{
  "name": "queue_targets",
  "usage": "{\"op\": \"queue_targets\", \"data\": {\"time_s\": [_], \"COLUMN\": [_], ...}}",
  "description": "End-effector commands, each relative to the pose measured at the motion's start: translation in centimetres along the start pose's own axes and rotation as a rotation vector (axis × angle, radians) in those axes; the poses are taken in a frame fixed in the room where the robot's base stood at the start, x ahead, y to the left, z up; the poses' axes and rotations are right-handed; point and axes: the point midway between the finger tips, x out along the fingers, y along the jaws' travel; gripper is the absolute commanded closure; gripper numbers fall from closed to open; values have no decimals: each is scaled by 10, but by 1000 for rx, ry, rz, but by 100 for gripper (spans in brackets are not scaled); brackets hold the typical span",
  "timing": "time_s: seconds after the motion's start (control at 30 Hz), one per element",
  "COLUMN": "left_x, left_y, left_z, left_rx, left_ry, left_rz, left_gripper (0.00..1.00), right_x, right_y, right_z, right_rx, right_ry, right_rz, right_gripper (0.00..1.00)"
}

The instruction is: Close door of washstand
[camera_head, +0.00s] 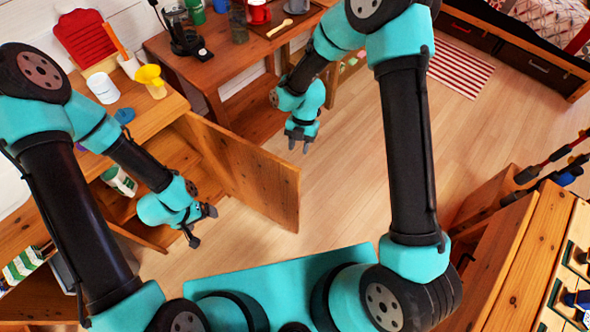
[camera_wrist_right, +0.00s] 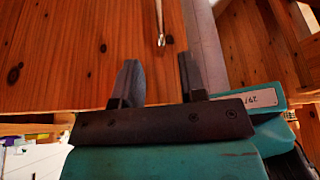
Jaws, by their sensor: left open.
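The washstand (camera_head: 152,108) is a wooden cabinet at the left of the head view. Its door (camera_head: 252,178) stands wide open, jutting out to the right over the floor. In the right wrist view the door's knotted wooden face (camera_wrist_right: 60,55) fills much of the picture, with a thin metal handle (camera_wrist_right: 160,25) on it. My right gripper (camera_head: 299,143) is on the door's right side, fingers apart and empty; they also show in the right wrist view (camera_wrist_right: 156,85), with no visible grip on the handle. My left gripper (camera_head: 203,226) is open and empty, left of the door, in front of the cabinet opening.
A white cup (camera_head: 103,88), a yellow funnel-like item (camera_head: 151,78) and a blue item (camera_head: 125,115) stand on the washstand. A carton (camera_head: 120,181) sits inside it. A desk (camera_head: 200,72) stands behind. Bare floor (camera_head: 345,190) lies right of the door.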

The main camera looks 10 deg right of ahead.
Motion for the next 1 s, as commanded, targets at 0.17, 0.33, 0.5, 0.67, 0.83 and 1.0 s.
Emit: {"op": "queue_targets", "data": {"time_s": [0.17, 0.33, 0.5, 0.67, 0.83, 1.0], "left_x": [0, 0, 0, 0, 0, 0], "left_y": [0, 0, 0, 0, 0, 0], "left_z": [0, 0, 0, 0, 0, 0], "left_rx": [0, 0, 0, 0, 0, 0], "left_ry": [0, 0, 0, 0, 0, 0], "left_rz": [0, 0, 0, 0, 0, 0], "left_gripper": [8, 8, 8, 8, 8, 8], "right_x": [32, 61, 87, 102, 106, 106], "right_y": [0, -1, 0, 0, 0, 0], "right_z": [0, 0, 0, 0, 0, 0], "right_rx": [0, 0, 2, 0, 1, 1], "right_ry": [2, 2, 2, 1, -1, -1], "right_rz": [-3, -3, -2, -1, 1, 1], "right_gripper": [62, 62, 62, 62, 62, 62]}}
